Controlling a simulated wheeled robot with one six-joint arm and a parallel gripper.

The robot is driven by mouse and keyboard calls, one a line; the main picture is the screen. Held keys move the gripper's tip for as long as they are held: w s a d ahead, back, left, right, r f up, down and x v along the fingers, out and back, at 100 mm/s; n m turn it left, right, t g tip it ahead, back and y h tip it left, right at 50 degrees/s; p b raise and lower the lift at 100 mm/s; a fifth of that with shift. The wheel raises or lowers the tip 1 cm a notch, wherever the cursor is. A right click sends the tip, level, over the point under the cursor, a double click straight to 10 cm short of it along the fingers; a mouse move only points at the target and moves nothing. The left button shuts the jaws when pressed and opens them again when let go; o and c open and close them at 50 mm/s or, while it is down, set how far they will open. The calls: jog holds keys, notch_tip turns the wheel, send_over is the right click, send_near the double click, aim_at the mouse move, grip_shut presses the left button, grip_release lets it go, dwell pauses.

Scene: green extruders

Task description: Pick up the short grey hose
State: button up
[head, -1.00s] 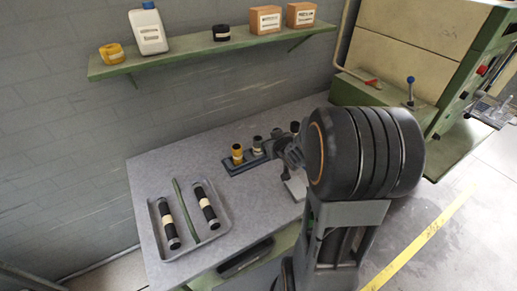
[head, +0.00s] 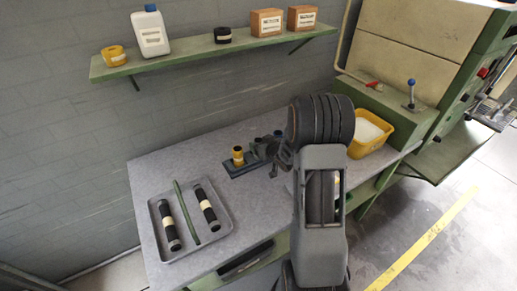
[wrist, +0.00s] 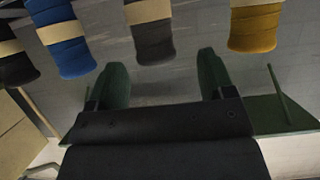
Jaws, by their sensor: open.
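The short grey hose (wrist: 155,38), dark grey with a pale band, shows at the top of the wrist view. It lies between the blue hose (wrist: 67,40) and the yellow hose (wrist: 257,27). My gripper (wrist: 162,80) is open, its two green fingers apart and empty. The grey hose is ahead of the gap between them, and I see no contact. In the head view my gripper (head: 262,150) is low at the hose rack (head: 240,170), right of the yellow hose (head: 237,156), and partly hides the grey hose.
A black hose (wrist: 14,55) stands beyond the blue one. A grey tray (head: 218,228) with two long black hoses and a green strip lies at the left of the table (head: 145,180). A yellow bin (head: 372,135) with white contents stands at the right. The shelf (head: 200,50) is above.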

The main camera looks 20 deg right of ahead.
aim_at(257, 139)
jog(key=shift+p+x, duration=0.8)
jog(key=shift+x, duration=1.8)
jog(key=shift+d, duration=0.2)
jog(key=c, duration=1)
jog(key=shift+c, duration=0.6)
jog(key=shift+r, duration=0.15)
